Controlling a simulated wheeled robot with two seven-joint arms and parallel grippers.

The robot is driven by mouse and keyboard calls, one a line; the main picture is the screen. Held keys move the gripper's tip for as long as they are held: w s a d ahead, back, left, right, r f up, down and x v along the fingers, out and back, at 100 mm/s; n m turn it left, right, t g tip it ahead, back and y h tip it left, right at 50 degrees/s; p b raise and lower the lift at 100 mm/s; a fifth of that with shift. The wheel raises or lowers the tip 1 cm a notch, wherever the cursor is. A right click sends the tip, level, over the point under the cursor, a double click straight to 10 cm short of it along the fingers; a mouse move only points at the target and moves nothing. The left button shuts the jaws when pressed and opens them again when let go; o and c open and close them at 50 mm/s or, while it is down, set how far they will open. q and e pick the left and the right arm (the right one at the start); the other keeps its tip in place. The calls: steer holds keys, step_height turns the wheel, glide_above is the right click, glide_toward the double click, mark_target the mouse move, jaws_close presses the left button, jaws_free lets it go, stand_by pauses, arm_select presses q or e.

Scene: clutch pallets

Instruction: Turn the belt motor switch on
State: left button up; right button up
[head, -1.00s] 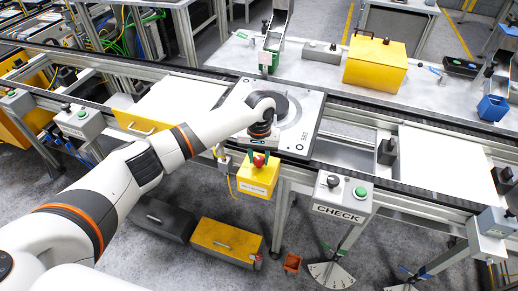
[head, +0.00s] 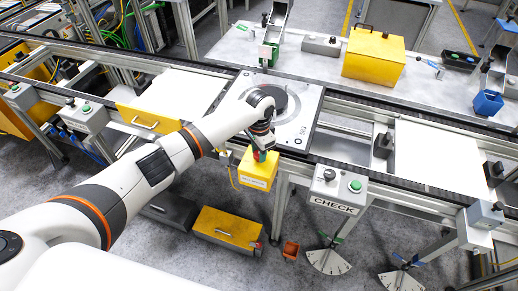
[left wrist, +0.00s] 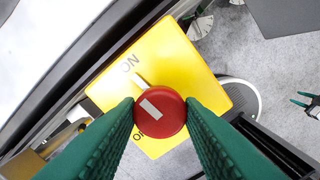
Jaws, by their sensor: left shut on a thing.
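The belt motor switch is a round red knob (left wrist: 160,112) with a white bar, on a yellow box (left wrist: 185,60) in the left wrist view. The box also hangs at the front edge of the conveyor in the head view (head: 256,173). Lettering reading ON shows near the box's upper left edge, and other lettering beside the knob is partly covered. My left gripper (left wrist: 160,115) has green fingers on either side of the knob, shut on it. In the head view my left gripper (head: 261,154) is at the box top and mostly hides the knob. My right gripper is not in view.
A grey CHECK box (head: 338,190) with a green button stands right of the switch box. A flat grey plate (head: 300,128) sits on the conveyor behind my wrist. A yellow case (head: 220,229) lies on the floor below.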

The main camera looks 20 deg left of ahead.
arm_select(q)
steer(key=shift+m, duration=0.5)
steer(key=o, duration=1)
steer(key=shift+r, duration=0.1)
step_height(320, 180, up, 12)
steer(key=b, duration=0.3)
